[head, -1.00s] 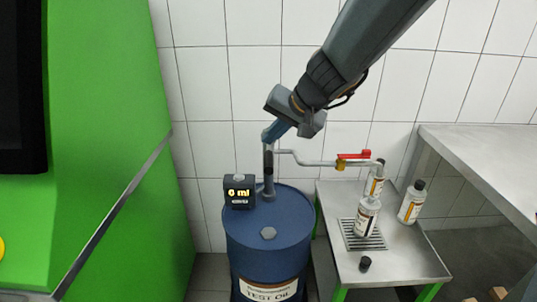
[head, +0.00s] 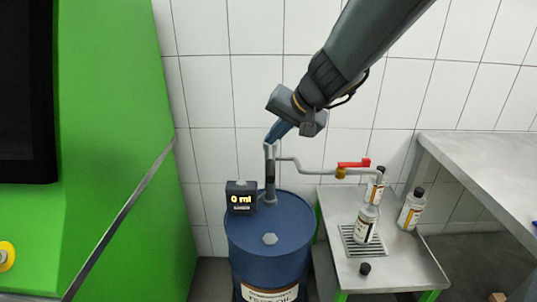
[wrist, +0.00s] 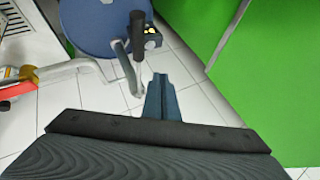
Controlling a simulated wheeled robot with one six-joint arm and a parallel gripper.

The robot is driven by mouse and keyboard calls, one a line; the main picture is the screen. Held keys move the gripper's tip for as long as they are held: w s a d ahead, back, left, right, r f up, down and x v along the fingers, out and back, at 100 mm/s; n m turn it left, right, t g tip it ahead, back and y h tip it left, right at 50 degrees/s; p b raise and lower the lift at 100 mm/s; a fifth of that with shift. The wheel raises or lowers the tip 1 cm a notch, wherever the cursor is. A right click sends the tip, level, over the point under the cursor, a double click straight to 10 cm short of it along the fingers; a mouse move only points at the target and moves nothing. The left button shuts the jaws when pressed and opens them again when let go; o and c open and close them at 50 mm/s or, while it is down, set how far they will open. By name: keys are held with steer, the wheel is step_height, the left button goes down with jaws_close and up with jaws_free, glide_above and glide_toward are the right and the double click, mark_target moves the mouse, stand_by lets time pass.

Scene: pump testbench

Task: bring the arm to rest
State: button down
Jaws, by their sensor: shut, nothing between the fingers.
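My gripper (head: 277,132) is shut and empty. In the head view it points down and left, just above the top of the grey pump pipe on the blue oil drum (head: 268,240). In the wrist view my gripper (wrist: 161,84) shows as narrow blue fingers close together, beside the pump's dark handle (wrist: 138,40). Whether it touches the pump cannot be told. My arm comes in from the upper right of the head view.
A display (head: 241,197) reading 0 ml stands on the drum. A pipe with a red valve lever (head: 354,163) reaches over a bottle (head: 366,223) on a drain grate. More bottles and a black cap (head: 365,269) are on the steel table (head: 400,270). A green machine (head: 110,200) stands left.

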steer(key=s+d+f+n+g+h, duration=0.1)
steer(key=s+d+f+g+h, duration=0.1)
steer(key=s+d+f, duration=0.5)
steer(key=s+d+f+n+g+h, duration=0.1)
steer(key=s+d+f+g+h, duration=0.2)
steer(key=s+d+f, duration=0.4)
steer(key=s+d, duration=0.2)
steer(key=s, duration=0.5)
steer(key=shift+s+d+f+n+g, duration=0.2)
steer(key=shift+s+n+g, duration=0.1)
steer(key=shift+s+g, duration=0.1)
